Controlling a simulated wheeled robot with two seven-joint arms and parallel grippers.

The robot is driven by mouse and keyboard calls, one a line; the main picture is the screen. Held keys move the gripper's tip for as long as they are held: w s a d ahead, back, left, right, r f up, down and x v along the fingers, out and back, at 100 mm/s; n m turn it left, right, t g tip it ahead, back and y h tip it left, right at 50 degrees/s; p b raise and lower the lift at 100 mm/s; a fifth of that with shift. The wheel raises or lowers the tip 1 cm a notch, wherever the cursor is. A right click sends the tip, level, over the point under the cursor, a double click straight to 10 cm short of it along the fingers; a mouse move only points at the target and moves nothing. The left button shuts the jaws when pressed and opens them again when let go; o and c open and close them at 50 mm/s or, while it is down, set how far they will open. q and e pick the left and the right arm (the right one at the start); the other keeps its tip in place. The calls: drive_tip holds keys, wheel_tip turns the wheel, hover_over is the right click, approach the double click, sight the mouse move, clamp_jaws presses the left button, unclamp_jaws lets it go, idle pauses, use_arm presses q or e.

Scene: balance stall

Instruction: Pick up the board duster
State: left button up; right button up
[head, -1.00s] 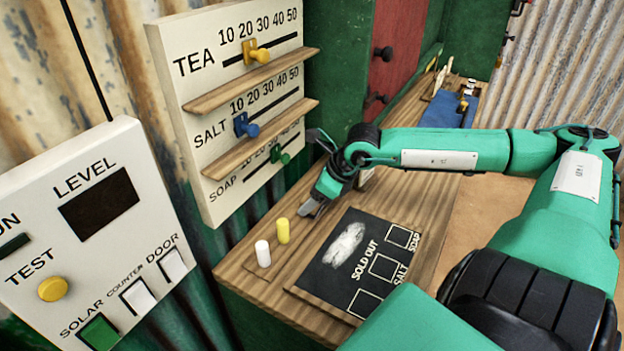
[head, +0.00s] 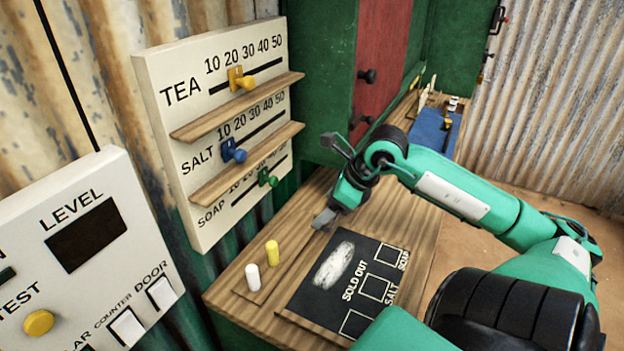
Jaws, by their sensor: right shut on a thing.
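My right gripper (head: 326,217) points down at the far end of the narrow wooden chalk ledge, just beyond the blackboard's corner. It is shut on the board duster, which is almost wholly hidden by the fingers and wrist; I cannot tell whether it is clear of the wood. The blackboard (head: 314,293) lies flat on the counter with a white smear, the words SOLD OUT and boxes marked SOAP and SALT. A white chalk (head: 252,277) and a yellow chalk (head: 272,253) stand on the ledge. My left gripper is out of view.
A switch panel (head: 95,265) is at the left. A blue mat (head: 431,134) lies further along the counter (head: 410,220).

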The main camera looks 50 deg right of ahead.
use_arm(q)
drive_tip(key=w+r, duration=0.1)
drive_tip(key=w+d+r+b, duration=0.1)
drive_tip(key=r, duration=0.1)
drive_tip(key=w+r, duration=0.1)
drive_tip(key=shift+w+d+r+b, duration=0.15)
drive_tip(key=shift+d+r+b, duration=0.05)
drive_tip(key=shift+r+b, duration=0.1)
use_arm(e)
drive_tip(key=s+d, duration=0.3)
drive_tip(key=s, duration=0.9)
drive_tip(key=shift+s+d, duration=0.15)
drive_tip(key=shift+d, duration=0.1)
drive_tip(key=o, duration=0.5)
drive_tip(key=shift+c, duration=0.2)
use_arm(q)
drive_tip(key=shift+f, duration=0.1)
use_arm(e)
drive_tip(key=c, duration=0.3)
